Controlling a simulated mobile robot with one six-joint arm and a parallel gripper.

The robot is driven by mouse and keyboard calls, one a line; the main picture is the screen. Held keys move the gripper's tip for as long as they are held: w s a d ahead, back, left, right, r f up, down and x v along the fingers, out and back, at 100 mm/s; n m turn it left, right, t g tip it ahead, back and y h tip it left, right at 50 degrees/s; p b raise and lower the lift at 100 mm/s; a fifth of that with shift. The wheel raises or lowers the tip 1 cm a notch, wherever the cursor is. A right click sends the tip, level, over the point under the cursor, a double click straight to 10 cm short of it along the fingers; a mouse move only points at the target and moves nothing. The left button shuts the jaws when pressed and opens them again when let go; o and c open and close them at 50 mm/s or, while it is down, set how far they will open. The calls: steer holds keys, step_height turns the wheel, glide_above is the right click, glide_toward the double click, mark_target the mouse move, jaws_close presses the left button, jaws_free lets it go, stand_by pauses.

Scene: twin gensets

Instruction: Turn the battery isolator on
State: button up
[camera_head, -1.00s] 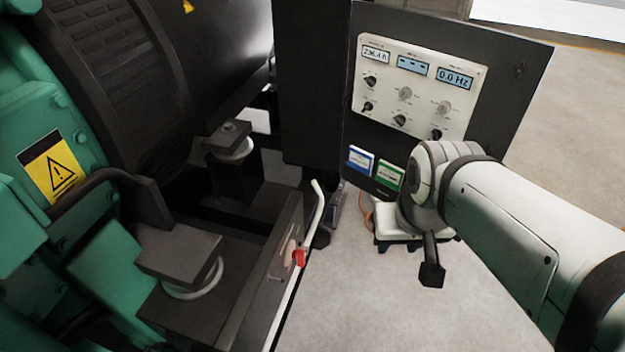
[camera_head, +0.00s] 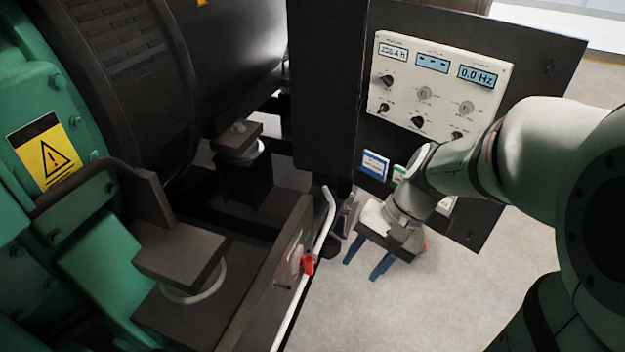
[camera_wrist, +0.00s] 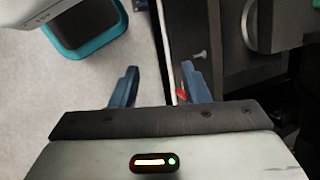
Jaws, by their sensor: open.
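The battery isolator (camera_head: 308,265) is a small red handle on a pale round plate, on the side of the dark genset base frame, in the lower middle of the head view. In the wrist view a bit of its red handle (camera_wrist: 182,94) shows just beside the right finger, partly hidden by it. My gripper (camera_head: 367,262) is open and empty, its two blue fingers apart, to the right of the isolator with a gap between. The gripper also shows in the wrist view (camera_wrist: 158,86), fingers spread. The exact angle of the handle is hard to read.
A white pipe (camera_head: 327,225) runs along the frame edge close to the isolator. A control panel (camera_head: 440,85) with knobs and displays stands behind my arm. The green engine (camera_head: 95,215) fills the left. A teal-rimmed bin (camera_wrist: 92,45) is on the floor. Bare floor lies right of the frame.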

mark_target(307, 265)
steer(key=w+a+f+m+t+y+b, duration=0.15)
steer(key=w+f+m+y+b, duration=0.25)
steer(key=w+f+m, duration=0.45)
steer(key=w+f+m+t+y+b, duration=0.3)
steer(key=w+f+y+b, duration=0.15)
steer(key=f, duration=0.75)
steer(key=w+f+m+t+y+b, duration=0.3)
steer(key=w+f+m+b, duration=0.3)
steer(key=f, duration=0.5)
steer(key=p+x, duration=0.1)
steer(key=x, duration=0.7)
steer(key=shift+w, duration=0.25)
steer(key=shift+r, duration=0.1)
